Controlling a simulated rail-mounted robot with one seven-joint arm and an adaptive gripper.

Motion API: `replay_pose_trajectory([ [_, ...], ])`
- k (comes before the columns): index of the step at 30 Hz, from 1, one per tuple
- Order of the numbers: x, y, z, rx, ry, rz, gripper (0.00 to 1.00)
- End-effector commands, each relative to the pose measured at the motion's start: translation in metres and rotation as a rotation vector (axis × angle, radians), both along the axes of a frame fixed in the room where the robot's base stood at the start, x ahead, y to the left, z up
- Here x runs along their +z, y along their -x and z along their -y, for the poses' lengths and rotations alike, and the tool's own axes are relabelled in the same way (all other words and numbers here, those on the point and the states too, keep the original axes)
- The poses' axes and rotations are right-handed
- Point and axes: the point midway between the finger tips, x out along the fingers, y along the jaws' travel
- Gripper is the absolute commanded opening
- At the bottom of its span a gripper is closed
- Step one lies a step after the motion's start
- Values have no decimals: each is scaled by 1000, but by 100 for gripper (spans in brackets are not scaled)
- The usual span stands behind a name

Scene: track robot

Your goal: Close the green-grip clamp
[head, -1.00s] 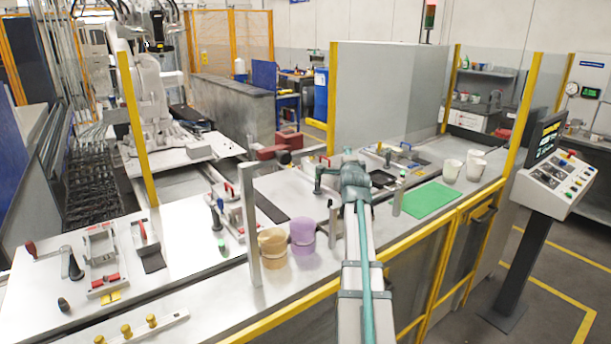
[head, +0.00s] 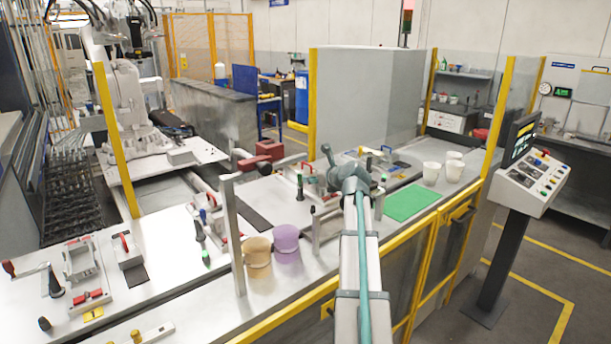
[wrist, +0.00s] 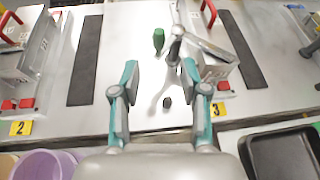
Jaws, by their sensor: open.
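The green-grip clamp (wrist: 175,48) stands on the metal bench beside the station labelled 3, in the upper middle of the wrist view. Its green grip (wrist: 158,40) looks roughly upright, and its dark tip (wrist: 167,102) shows lower down. In the head view the green grip (head: 299,184) stands just left of my gripper (head: 325,172). In the wrist view my gripper (wrist: 159,70) is open and empty, with its teal fingers on either side of the clamp's line. The grip appears beyond the fingertips, apart from them. In the head view my gripper hides part of the clamp.
A purple tub (head: 286,238) and a tan tub (head: 257,256) stand left of my arm. A black tray (wrist: 283,152) lies at the lower right of the wrist view. Station 2's fixture (wrist: 35,62) is at the left. White cups (head: 431,174) stand beyond the green mat (head: 408,203).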

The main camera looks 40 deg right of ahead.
Motion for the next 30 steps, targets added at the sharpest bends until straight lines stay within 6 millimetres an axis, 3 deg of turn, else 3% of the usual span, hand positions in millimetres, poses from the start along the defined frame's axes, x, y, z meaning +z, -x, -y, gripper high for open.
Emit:
replay_pose_trajectory([
  [8, -2, -15, 1, 5, -77, 6, 44],
  [21, -29, -80, 8, 4, -73, 6, 44],
  [30, -38, -96, 9, 3, -71, 7, 44],
])
